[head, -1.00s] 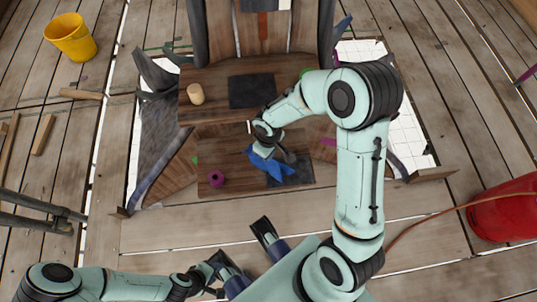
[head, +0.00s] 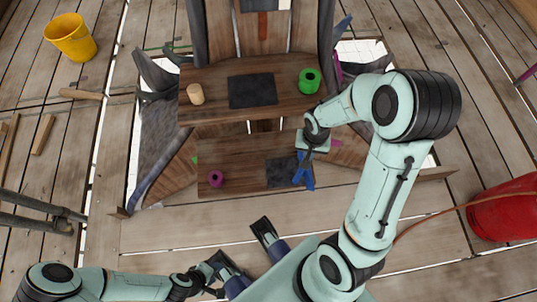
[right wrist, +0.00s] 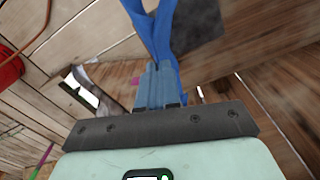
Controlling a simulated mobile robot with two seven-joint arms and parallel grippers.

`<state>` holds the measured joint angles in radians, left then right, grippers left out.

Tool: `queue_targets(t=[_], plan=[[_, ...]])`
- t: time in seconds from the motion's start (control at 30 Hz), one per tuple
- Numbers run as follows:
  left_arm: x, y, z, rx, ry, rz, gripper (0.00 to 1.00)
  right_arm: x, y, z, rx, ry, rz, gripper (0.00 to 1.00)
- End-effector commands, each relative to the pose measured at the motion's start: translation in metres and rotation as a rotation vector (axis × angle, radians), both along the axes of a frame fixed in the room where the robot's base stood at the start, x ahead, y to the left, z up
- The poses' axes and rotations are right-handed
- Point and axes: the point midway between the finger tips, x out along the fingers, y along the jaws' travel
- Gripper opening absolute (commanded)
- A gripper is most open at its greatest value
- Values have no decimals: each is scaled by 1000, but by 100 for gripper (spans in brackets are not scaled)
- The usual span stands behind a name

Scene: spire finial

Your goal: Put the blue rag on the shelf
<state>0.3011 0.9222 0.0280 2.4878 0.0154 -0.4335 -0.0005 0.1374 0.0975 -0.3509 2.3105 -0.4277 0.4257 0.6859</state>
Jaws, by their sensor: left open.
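The blue rag (head: 306,176) hangs from my right gripper (head: 304,158) over the right end of the lower wooden board (head: 235,150), beside and partly in front of a dark square there. In the right wrist view the fingers (right wrist: 157,85) are shut on the rag (right wrist: 180,25), which spreads beyond the tips. I cannot tell whether the rag touches the board. The upper wooden shelf (head: 215,78) lies behind, with a dark square (head: 252,90) in its middle. My left gripper (head: 246,250) is open and empty at the front, apart from the boards.
A tan cylinder (head: 195,94) and a green roll (head: 309,81) stand on the upper shelf. A purple ring (head: 216,178) and a dark square (head: 281,172) are on the lower board. A yellow bucket (head: 70,37) and a red container (head: 502,209) stand on the floor, well aside.

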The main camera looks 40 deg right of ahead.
Motion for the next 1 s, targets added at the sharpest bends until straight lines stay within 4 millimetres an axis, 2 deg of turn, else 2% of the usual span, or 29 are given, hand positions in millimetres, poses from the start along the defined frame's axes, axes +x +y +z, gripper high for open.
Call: queue_targets(t=[0.03,0.37,0.63,1.0], plan=[[0,0,0,0,0,0,43,-3,-2,-4,2,4,-45,0],[0,0,0,0,0,0,43,24,29,-61,1,5,-24,0],[0,0,0,0,0,0,43,61,69,-71,0,0,-21,0],[0,0,0,0,0,0,43,99,111,-119,-1,2,-24,0]])
